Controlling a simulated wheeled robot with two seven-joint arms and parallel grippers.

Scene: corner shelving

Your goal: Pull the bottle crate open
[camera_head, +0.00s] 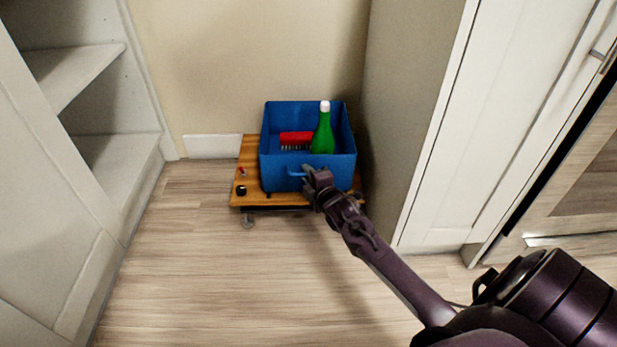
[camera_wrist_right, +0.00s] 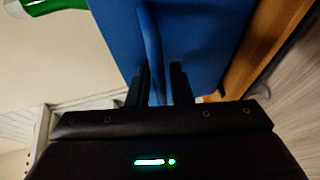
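The blue bottle crate (camera_head: 307,172) sits on a wooden wheeled board in the corner. A green bottle (camera_head: 323,134) with a white cap stands in it, beside a red brush (camera_head: 296,138). A blue handle (camera_head: 295,173) sticks out from the crate's front. My right gripper (camera_head: 310,176) is at this handle, its arm coming from the lower right. In the right wrist view, the handle (camera_wrist_right: 151,40) runs between the two fingers (camera_wrist_right: 160,78), which stand apart with a small gap. Firm contact cannot be made out. My left gripper is not in view.
The wooden board (camera_head: 246,172) has castors and small knobs. White shelving (camera_head: 80,110) stands left, and a tall cabinet (camera_head: 415,110) stands close to the crate's right. The wall is behind. The wooden floor (camera_head: 220,280) in front is clear.

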